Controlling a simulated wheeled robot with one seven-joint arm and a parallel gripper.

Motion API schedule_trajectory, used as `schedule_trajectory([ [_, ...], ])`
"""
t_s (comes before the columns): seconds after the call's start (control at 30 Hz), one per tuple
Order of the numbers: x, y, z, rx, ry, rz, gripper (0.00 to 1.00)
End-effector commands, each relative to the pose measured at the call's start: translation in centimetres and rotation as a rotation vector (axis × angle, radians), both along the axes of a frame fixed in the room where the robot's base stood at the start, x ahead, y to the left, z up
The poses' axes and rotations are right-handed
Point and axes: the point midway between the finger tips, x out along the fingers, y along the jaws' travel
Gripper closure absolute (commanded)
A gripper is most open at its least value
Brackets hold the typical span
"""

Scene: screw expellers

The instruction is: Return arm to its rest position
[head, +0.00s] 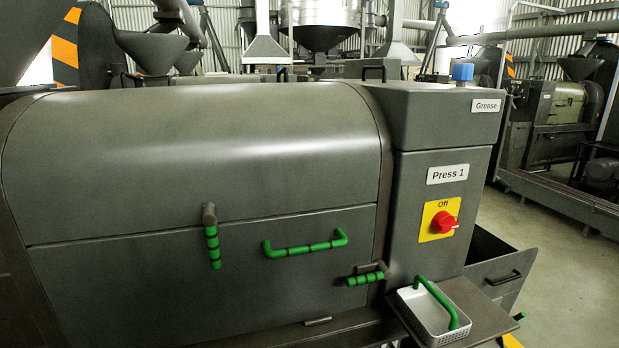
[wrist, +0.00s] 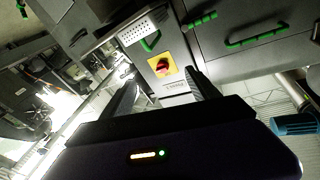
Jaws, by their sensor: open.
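My gripper (wrist: 160,98) shows in the wrist view, with its two dark fingers apart and nothing between them. The wrist view is tilted, nearly upside down. Past the fingers is the grey Press 1 machine (head: 210,150) with its red switch (head: 444,222) on a yellow plate marked Off. The switch also shows in the wrist view (wrist: 162,67), beyond the fingertips. I cannot tell the exact distance, but the gripper looks clear of the press. My arm and gripper do not show in the head view.
Green handles (head: 305,247) stick out of the press front. A white perforated basket (head: 428,315) with a green handle sits on a shelf at lower right. A blue cap (head: 462,73) tops the Grease box. Open floor (head: 575,270) lies at right, before another press (head: 560,115).

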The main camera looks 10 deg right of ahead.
Motion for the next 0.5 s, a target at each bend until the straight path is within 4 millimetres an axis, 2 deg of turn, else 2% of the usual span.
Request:
schedule_trajectory([
  [0.03, -1.8, 1.7, -0.7, -0.041, 0.030, 0.019, 0.31],
  [0.2, -6.9, 6.3, -1.4, -0.166, 0.102, 0.084, 0.31],
  [0.4, -13.0, 11.0, -2.1, -0.247, 0.201, 0.182, 0.31],
  [0.5, -15.8, 12.8, -2.7, -0.249, 0.262, 0.229, 0.31],
])
